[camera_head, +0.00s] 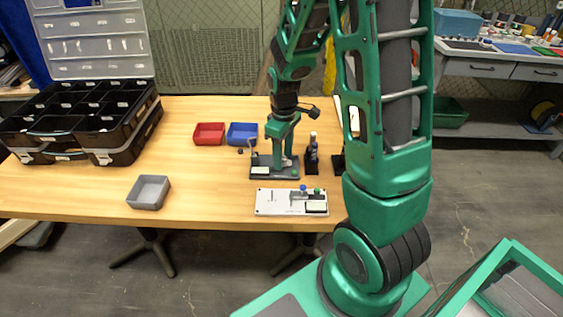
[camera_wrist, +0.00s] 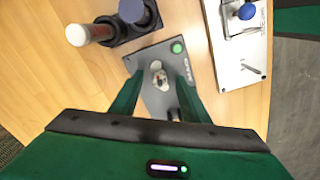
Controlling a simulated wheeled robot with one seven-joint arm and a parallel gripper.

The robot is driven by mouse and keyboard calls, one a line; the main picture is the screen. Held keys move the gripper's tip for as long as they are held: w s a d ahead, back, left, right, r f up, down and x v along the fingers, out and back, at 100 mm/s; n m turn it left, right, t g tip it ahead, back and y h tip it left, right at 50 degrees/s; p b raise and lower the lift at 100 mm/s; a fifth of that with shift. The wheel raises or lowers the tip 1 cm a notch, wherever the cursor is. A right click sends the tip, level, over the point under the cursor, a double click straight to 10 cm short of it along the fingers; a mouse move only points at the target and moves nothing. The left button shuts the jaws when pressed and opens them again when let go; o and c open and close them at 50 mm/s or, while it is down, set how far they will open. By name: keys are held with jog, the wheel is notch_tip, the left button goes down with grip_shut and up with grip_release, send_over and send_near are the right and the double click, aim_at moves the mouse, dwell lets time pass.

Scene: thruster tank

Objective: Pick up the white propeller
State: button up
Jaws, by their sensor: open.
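A small white piece with a darker centre, which looks like the white propeller (camera_wrist: 160,77), sits on a dark grey base (camera_wrist: 150,58) with a green button. In the wrist view it lies between the tips of my gripper's two green fingers. My gripper (camera_wrist: 159,82) is open, with a finger on each side of the piece; I cannot tell whether either touches it. In the head view my gripper (camera_head: 282,150) points down over the dark base (camera_head: 262,162) on the wooden table, and its fingers partly hide what stands there.
Bottles in a dark stand (camera_head: 312,160) are close to the right of the base. A white plate (camera_head: 270,203) with a blue knob lies in front. Red (camera_head: 208,133) and blue (camera_head: 242,133) bins stand behind, a grey bin (camera_head: 149,192) and black organizer case (camera_head: 88,130) to the left.

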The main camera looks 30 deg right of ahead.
grip_shut()
jog(key=shift+r, duration=0.15)
jog(key=shift+r, duration=0.65)
notch_tip(320, 180, up, 2)
jog(key=shift+r, duration=0.25)
jog(key=s+a+r, duration=0.5)
jog(key=a+r, duration=0.2)
jog(key=a, duration=0.3)
jog(key=shift+s+a, duration=0.2)
jog(key=shift+s, duration=0.05)
jog(key=shift+s, duration=0.1)
